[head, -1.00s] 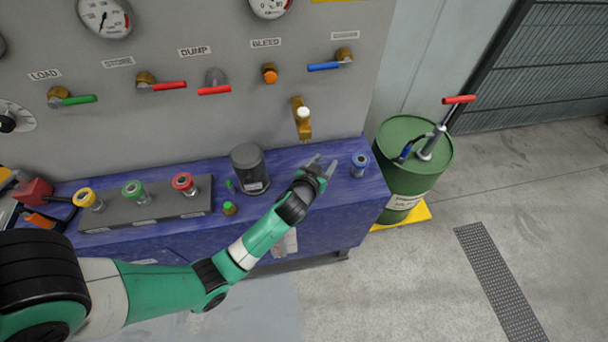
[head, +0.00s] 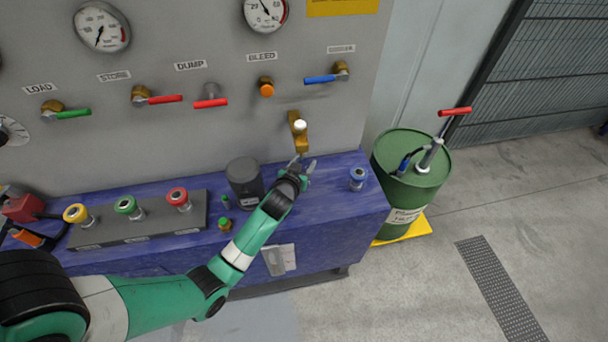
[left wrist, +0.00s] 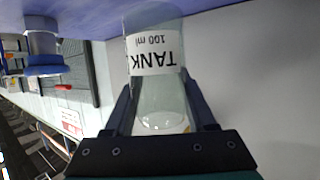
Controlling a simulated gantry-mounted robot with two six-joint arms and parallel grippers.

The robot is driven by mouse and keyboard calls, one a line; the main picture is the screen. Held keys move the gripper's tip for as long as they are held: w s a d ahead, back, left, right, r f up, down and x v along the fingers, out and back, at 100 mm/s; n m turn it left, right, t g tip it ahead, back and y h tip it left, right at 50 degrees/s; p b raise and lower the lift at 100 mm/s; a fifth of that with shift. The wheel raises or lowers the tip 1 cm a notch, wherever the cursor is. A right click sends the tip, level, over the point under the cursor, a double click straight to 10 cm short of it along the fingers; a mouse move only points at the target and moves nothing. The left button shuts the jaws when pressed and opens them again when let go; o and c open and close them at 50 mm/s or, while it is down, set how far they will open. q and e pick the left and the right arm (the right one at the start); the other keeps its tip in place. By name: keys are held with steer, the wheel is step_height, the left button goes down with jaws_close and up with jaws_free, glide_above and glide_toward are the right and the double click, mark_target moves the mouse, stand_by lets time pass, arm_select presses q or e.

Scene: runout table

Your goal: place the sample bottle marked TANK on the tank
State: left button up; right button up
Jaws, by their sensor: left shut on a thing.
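My left gripper (head: 303,170) is over the blue bench top (head: 325,200), just below the brass tap (head: 299,132) in the head view. It is shut on the clear sample bottle (left wrist: 158,85), which lies between its fingers in the left wrist view. The bottle's white label reads TANK, 100 ml, upside down in that picture. The bottle can hardly be made out in the head view. The blue surface also shows along the top of the left wrist view (left wrist: 85,22); I cannot tell whether the bottle touches it. No surface in view is labelled as the tank. My right gripper is not in view.
A dark grey canister (head: 245,182) stands left of the gripper, and a blue-ringed fitting (head: 357,179) stands to its right. A grey block (head: 140,225) holds yellow, green and red fittings. A green drum (head: 405,195) stands beyond the bench's right end. Valve levers line the panel above.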

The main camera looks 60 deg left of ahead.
arm_select(q)
step_height(320, 180, down, 4)
steer(key=shift+b, duration=0.8)
steer(key=shift+r, duration=0.1)
steer(key=shift+f, duration=0.2)
steer(key=o, duration=1.3)
steer(key=shift+r, duration=0.1)
steer(key=shift+o, duration=0.2)
